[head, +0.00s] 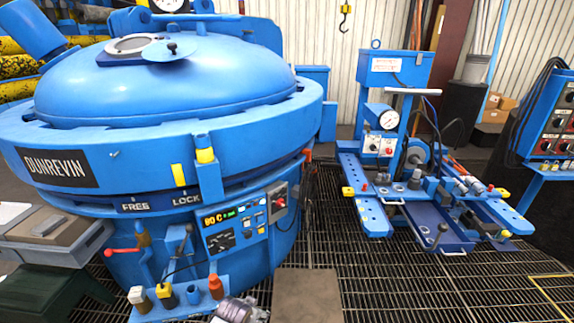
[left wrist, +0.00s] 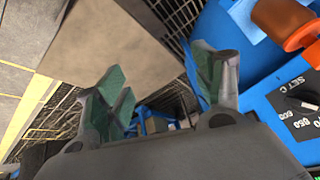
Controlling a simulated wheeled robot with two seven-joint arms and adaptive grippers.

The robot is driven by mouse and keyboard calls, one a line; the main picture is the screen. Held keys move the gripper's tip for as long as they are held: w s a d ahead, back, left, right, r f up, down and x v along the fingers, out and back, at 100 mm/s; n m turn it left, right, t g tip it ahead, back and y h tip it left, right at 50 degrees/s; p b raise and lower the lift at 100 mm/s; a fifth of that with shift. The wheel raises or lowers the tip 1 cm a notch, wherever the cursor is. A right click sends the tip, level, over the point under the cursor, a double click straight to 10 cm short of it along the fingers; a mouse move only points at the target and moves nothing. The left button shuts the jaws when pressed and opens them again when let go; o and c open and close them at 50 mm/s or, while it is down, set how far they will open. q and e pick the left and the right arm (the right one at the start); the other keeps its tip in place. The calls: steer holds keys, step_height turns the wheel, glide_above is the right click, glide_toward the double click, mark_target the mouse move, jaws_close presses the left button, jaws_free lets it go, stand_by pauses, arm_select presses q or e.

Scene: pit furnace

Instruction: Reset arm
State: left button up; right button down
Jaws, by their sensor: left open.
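My left gripper (left wrist: 165,80) fills the lower middle of the left wrist view. My right gripper is in neither view.
The large blue round furnace (head: 170,85) stands at left, with a control panel (head: 240,228) and a small shelf (head: 180,305) on its front. A blue bench rig (head: 374,216) stands at right. A brown plate (head: 307,296) lies on the grated floor between them.

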arm_select(q)
steer(key=s+a+f+n+g, duration=0.1)
steer(key=s+a+f, duration=0.1)
steer(key=s+f, duration=0.2)
steer(key=s+a+f+n+g, duration=0.1)
steer(key=s+a+f, duration=0.2)
steer(key=s, duration=0.8)
steer(key=s+a+f+g+p, duration=0.1)
steer(key=s+a+f, duration=0.2)
steer(key=s+f, duration=0.2)
steer(key=shift+s+f+n+g+y, duration=0.3)
steer(key=shift+s+n+g, duration=0.1)
steer(key=shift+s, duration=0.85)
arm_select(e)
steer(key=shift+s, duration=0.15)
arm_select(q)
steer(key=shift+s+a+f+p, duration=0.15)
steer(key=shift+s+p, duration=0.05)
steer(key=shift+p, duration=0.3)
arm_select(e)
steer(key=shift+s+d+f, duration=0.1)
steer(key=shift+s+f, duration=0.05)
